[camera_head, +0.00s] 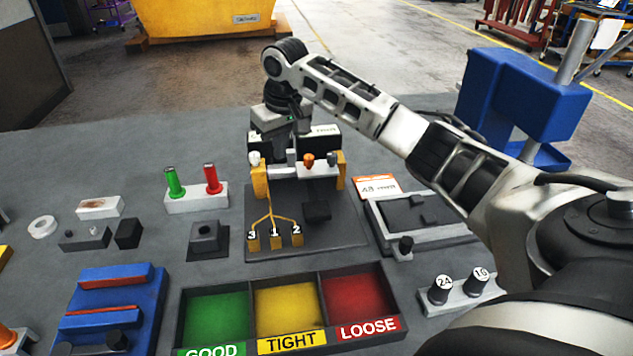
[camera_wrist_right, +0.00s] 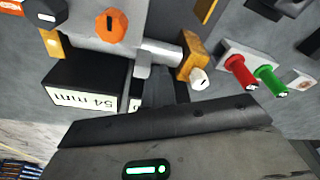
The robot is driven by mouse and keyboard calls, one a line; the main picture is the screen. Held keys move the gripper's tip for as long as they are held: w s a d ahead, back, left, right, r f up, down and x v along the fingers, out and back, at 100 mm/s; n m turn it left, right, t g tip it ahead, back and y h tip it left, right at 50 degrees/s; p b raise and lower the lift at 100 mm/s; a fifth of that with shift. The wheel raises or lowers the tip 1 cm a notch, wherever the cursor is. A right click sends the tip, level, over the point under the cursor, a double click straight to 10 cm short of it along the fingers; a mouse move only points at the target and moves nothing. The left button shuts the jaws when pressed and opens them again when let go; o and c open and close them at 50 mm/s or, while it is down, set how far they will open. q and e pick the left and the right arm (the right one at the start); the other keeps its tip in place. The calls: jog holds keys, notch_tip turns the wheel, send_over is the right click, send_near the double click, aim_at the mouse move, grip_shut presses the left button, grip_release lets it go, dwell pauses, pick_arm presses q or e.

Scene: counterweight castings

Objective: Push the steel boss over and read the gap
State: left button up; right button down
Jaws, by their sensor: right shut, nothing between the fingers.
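The steel boss (camera_wrist_right: 165,50) is a bright cylinder beside a pale grey casting (camera_wrist_right: 95,22) in the right wrist view. Its free end is close to a yellow post (camera_wrist_right: 194,57); I cannot tell if they touch. My right gripper (camera_wrist_right: 155,82) is shut and empty, its fingertips right at the boss; contact is unclear. In the head view my right gripper (camera_head: 290,138) reaches down behind the fixture (camera_head: 318,171). A black block (camera_wrist_right: 85,90) carries a label reading "54 mm"; its other label is partly hidden by the fingers. My left gripper is not in view.
Numbered yellow tags 3, 1 and 2 (camera_head: 275,241) lie at the front of the fixture's dark plate. A tray (camera_head: 318,277) has green GOOD, yellow TIGHT and red LOOSE compartments. Green and red pegs (camera_head: 193,182) stand left.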

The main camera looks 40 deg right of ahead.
notch_tip(320, 180, up, 5)
jog(key=shift+a+r, duration=0.15)
dwell(0.4)
